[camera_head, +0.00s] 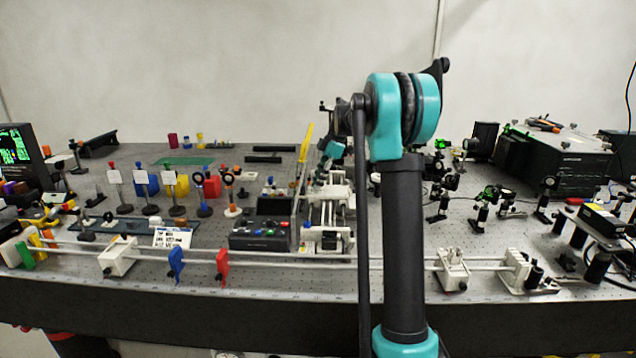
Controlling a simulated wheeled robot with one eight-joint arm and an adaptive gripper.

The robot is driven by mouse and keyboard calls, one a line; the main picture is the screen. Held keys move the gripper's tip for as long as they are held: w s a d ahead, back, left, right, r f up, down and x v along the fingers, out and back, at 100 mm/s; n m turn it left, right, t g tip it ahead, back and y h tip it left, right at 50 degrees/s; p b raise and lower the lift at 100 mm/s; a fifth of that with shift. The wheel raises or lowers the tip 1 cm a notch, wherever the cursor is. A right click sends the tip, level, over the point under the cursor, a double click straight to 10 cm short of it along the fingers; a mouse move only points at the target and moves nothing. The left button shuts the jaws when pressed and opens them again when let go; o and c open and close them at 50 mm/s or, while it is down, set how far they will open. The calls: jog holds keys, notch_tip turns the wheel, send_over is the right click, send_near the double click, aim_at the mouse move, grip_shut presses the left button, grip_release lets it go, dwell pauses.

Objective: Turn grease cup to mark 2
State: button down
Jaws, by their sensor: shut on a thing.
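My arm rises through the middle of the view and bends at a teal joint. Beyond it, a teal wrist part shows left of the arm, and my gripper (323,171) appears as a small dark shape below it. It is low over the white rail assembly (327,193) at the bench's middle. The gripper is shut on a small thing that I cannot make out. I cannot pick out the grease cup or its marks; they are too small or hidden at this distance.
A tall yellow strip (305,143) stands just left of my gripper. A dark control box (260,235) is at the front left of it. Long rails with white carriers (117,256) run along the front edge. Optics posts (482,212) and a black instrument (555,160) stand right.

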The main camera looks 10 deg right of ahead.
jog(key=m+t, duration=0.1)
jog(key=m, duration=0.2)
jog(key=shift+s+m, duration=0.15)
jog(key=shift+m, duration=0.15)
jog(key=m, duration=0.1)
jog(key=m+t, duration=0.1)
jog(key=m, duration=0.1)
jog(key=shift+s+a+m+t+h, duration=0.1)
jog(key=shift+m+t+h, duration=0.2)
jog(key=m+t, duration=0.1)
jog(key=m, duration=0.2)
jog(key=shift+s+m+h, duration=0.1)
jog(key=shift+m+h, duration=0.2)
jog(key=shift+a+m+t+h, duration=0.15)
jog(key=shift+m+t+h, duration=0.45)
jog(key=shift+m, duration=1.3)
jog(key=c, duration=1.5)
grip_release()
jog(key=shift+o, duration=0.2)
jog(key=shift+s+r, duration=0.1)
jog(key=v, duration=1.1)
jog(key=shift+r, duration=0.4)
